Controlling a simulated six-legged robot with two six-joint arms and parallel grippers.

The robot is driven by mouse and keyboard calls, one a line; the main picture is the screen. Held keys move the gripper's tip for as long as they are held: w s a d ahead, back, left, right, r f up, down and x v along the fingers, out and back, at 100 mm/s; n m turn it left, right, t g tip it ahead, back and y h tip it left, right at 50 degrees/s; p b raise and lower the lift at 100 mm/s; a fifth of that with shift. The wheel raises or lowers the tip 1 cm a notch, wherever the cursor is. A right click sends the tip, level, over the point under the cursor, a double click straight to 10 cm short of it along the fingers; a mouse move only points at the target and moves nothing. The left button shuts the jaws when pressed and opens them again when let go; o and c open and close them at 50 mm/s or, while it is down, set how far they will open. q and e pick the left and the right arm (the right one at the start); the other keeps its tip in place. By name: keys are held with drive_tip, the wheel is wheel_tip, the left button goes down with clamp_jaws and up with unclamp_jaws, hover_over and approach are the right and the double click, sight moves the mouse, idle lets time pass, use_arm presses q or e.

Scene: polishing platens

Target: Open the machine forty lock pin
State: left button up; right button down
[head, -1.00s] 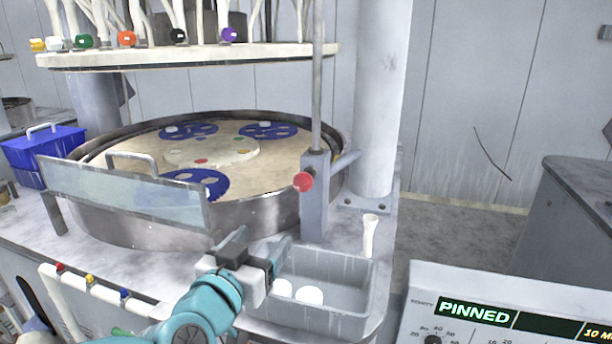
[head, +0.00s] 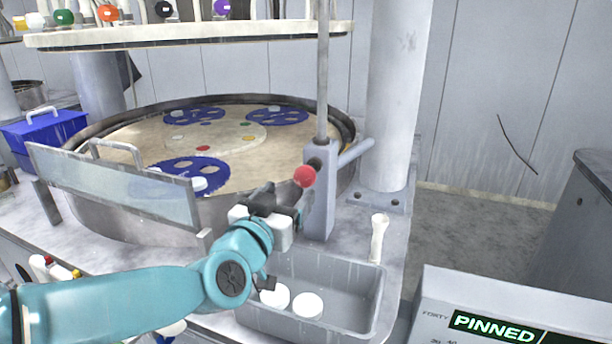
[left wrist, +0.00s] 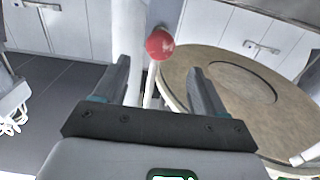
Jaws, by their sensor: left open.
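The lock pin is the red ball knob (head: 304,176) on the side of a grey block (head: 320,205) at the rim of the round platen machine. A vertical rod rises from the block. A display (head: 497,328) at the lower right reads "PINNED", beside the word "FORTY". My left gripper (head: 283,196) is just to the left of the knob. In the left wrist view, the gripper (left wrist: 160,80) is open, and the red knob (left wrist: 160,43) shows beyond and between its fingertips. I see no contact. My right gripper is not in view.
A clear guard panel (head: 110,185) stands before the platen (head: 125,150), which carries blue carriers (head: 190,172). A grey tray (head: 355,300) with white discs (head: 307,304) lies below the block. A blue box (head: 45,128) is at left.

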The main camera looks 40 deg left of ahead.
sight(301, 179)
use_arm(q)
drive_tip(key=p+x, duration=0.1)
drive_tip(key=x, duration=0.8)
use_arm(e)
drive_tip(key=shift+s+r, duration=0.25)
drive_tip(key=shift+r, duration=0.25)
use_arm(q)
drive_tip(key=shift+c, duration=0.3)
